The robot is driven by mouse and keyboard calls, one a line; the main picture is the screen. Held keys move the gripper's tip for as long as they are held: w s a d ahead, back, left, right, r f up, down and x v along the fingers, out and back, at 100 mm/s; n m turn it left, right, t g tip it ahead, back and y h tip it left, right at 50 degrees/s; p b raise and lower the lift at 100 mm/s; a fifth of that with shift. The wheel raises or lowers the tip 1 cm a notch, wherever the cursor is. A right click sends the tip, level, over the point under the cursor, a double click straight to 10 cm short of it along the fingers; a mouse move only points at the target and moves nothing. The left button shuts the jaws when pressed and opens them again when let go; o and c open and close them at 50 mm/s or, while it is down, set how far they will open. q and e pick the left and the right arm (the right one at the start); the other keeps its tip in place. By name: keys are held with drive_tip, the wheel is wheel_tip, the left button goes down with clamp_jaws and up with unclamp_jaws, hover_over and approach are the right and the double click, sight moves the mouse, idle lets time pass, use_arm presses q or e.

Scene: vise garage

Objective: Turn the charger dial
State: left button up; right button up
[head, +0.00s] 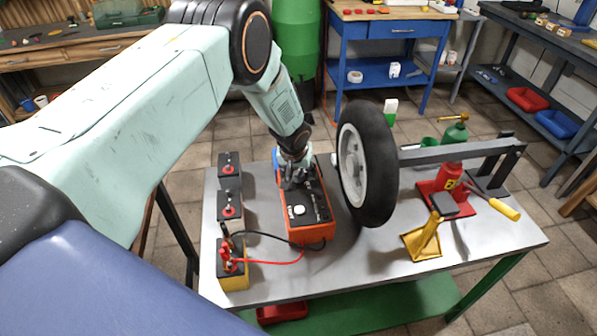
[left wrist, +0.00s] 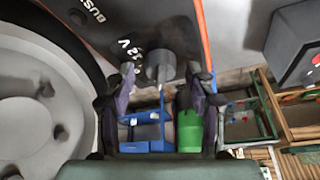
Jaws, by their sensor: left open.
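The charger (head: 312,236) is an orange box with a black top panel, standing on the metal table. In the left wrist view, its black panel (left wrist: 118,22) shows with white print and a grey round dial (left wrist: 160,66). My left gripper (head: 294,184) points down over the far part of the charger and hides that part of the panel in the head view. It is open, with its fingers apart to either side of the dial in the left wrist view; I cannot tell whether they touch it. My right gripper is not in view.
A wheel (head: 366,165) stands close to the right of the charger. Batteries (head: 229,205) stand to its left, and red and black cables (head: 272,258) run from the nearest one. A red jack (head: 450,190) and a yellow stand (head: 427,240) are further right.

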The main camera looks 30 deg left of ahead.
use_arm(q)
drive_tip(key=shift+w+f, duration=0.15)
drive_tip(key=shift+f, duration=0.05)
drive_tip(key=shift+s+a+r, duration=0.15)
drive_tip(key=shift+s, duration=0.1)
drive_tip(key=shift+c, duration=0.4)
drive_tip(key=shift+w, duration=0.25)
drive_tip(key=c, duration=0.4)
drive_tip(key=shift+s, duration=0.1)
drive_tip(key=c, duration=0.5)
drive_tip(key=shift+c, duration=0.8)
